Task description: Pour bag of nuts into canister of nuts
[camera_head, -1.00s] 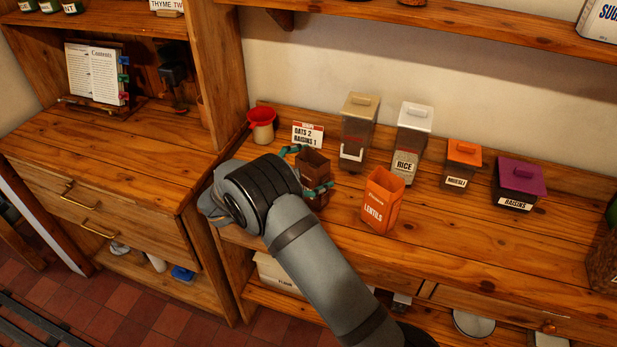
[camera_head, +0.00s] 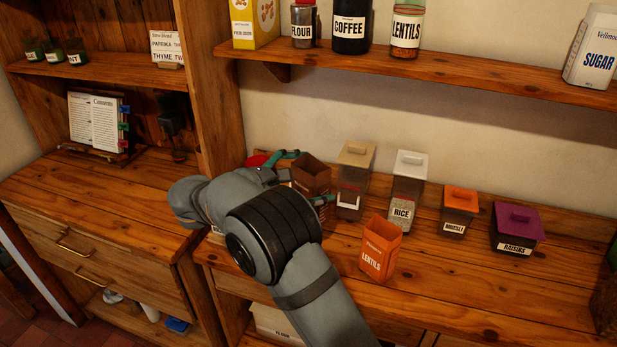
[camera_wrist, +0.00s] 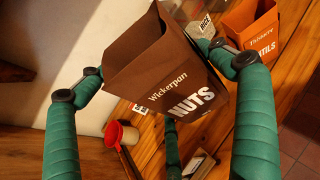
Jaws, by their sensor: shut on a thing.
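My gripper (camera_head: 305,180) is shut on an open-topped brown bag of nuts (camera_head: 312,174). In the wrist view the bag (camera_wrist: 180,75) reads "Wickerpan NUTS" and sits between my green fingers (camera_wrist: 160,75). It is held above the counter, close to upright in the head view. A red funnel (camera_head: 258,160) is partly hidden behind my arm; it also shows in the wrist view (camera_wrist: 124,136). I cannot read a nuts label on any canister. A tan-lidded clear canister (camera_head: 354,172) stands just right of the bag, its label unreadable.
An open orange lentils box (camera_head: 380,250) stands in front. The rice canister (camera_head: 407,187), muesli container (camera_head: 459,208) and purple-lidded raisins container (camera_head: 516,228) stand to the right. A shelf (camera_head: 450,72) with jars runs above. The front right counter is clear.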

